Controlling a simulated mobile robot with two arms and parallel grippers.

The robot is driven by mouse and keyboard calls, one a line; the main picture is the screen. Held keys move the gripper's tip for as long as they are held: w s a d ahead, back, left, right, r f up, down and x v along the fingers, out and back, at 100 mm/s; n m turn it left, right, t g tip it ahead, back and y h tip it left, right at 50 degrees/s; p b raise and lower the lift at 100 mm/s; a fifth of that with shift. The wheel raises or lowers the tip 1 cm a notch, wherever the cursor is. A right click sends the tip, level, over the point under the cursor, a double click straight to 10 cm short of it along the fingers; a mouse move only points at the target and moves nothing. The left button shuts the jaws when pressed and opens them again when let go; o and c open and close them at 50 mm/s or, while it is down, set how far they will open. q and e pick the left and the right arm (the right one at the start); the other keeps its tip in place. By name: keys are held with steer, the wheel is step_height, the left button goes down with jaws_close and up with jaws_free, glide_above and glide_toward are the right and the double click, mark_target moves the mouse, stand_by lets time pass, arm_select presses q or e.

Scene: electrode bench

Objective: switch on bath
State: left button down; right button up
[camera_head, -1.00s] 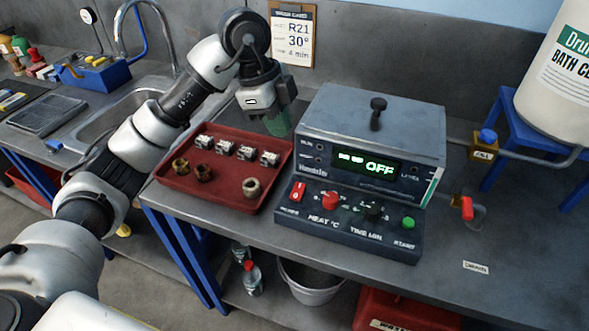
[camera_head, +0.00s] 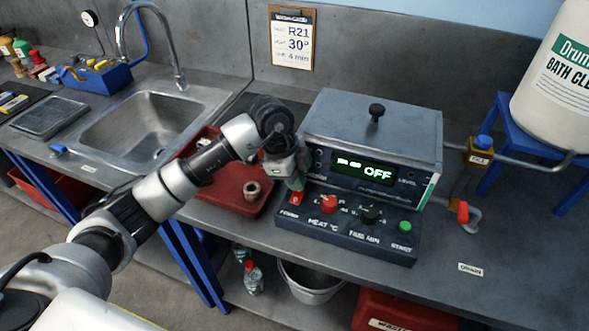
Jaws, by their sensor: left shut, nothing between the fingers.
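The bath (camera_head: 371,130) is a grey box with a lidded top and a black knob. Its display (camera_head: 364,169) reads OFF in green. On its sloped front panel are the red power switch (camera_head: 295,196) at the left, a red heat knob (camera_head: 329,204), a black time knob (camera_head: 370,214) and a green start button (camera_head: 405,226). My left gripper (camera_head: 298,183) is shut and empty, pointing down just above the power switch. I cannot tell whether it touches the switch. My right gripper is out of view.
A red tray (camera_head: 228,196) with a brass fitting (camera_head: 252,190) lies left of the bath, partly hidden by my arm. A fill valve (camera_head: 479,158) and a red-handled drain tap (camera_head: 463,212) are at the right. A work card (camera_head: 292,40) hangs behind.

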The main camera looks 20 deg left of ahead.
arm_select(q)
steer(key=shift+f, duration=0.15)
steer(key=shift+w+f, duration=0.2)
steer(key=shift+f, duration=0.15)
steer(key=shift+s, duration=0.2)
steer(key=shift+w, duration=0.1)
